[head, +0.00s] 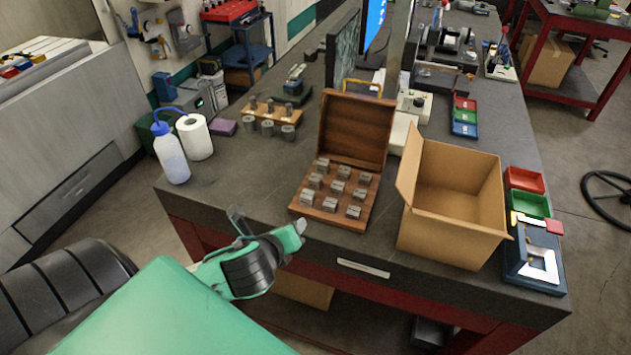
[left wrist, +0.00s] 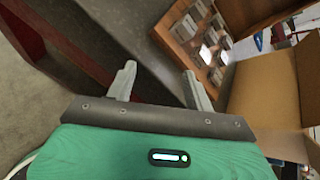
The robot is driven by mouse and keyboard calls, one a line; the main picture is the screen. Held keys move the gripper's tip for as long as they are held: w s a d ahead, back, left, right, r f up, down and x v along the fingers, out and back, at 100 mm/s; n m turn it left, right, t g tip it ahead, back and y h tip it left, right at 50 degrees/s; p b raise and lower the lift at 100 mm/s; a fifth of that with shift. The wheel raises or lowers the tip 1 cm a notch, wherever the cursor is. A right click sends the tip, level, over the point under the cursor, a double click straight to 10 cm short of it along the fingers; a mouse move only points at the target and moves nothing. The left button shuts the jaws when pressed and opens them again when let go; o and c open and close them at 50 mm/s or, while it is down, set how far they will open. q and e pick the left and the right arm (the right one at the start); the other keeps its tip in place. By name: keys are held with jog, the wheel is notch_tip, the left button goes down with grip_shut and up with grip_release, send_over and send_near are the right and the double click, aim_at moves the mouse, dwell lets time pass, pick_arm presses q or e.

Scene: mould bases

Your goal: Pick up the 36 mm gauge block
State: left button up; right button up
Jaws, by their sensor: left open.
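An open wooden case (head: 340,222) sits near the table's front edge with its lid standing up behind. Several small grey metal gauge blocks (head: 338,186) stand in rows in it. Their markings are too small to read, so I cannot tell which one is 36 mm. My left gripper (head: 268,220) is open and empty, in front of the table edge, to the left of the case and apart from it. In the left wrist view its two fingers (left wrist: 158,78) are spread, and the case (left wrist: 174,40) with its blocks shows at the upper right.
An open cardboard box (head: 450,235) stands right of the case. Red, green and blue bins (head: 530,205) lie beyond it. A wooden holder with metal cylinders (head: 268,124), a paper roll (head: 195,138) and a squeeze bottle (head: 172,158) stand at left. The tabletop left of the case is clear.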

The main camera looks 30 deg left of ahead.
pick_arm(q)
jog(key=w+a+r+m+t, duration=0.1)
jog(key=w+r+m+t, duration=0.2)
jog(key=m, duration=0.5)
jog(key=g+p, duration=0.1)
jog(key=p, duration=0.1)
send_near(314, 180)
jog(key=x, duration=0.3)
jog(key=shift+a+f, duration=0.25)
jog(key=shift+f, duration=0.2)
jog(key=x, duration=0.2)
jog(key=p+x, duration=0.1)
jog(key=x, duration=0.1)
jog(key=shift+w+d+r, duration=0.15)
jog(key=shift+w+r, duration=0.1)
jog(key=shift+w, duration=0.3)
jog(key=shift+w+f+p, duration=0.15)
jog(key=shift+w+p, duration=0.15)
pick_arm(e)
jog(key=s+d+f, duration=0.2)
jog(key=s+f, duration=0.1)
jog(key=s, duration=0.7)
jog(key=shift+s+g, duration=0.3)
pick_arm(q)
jog(key=c, duration=1)
grip_shut()
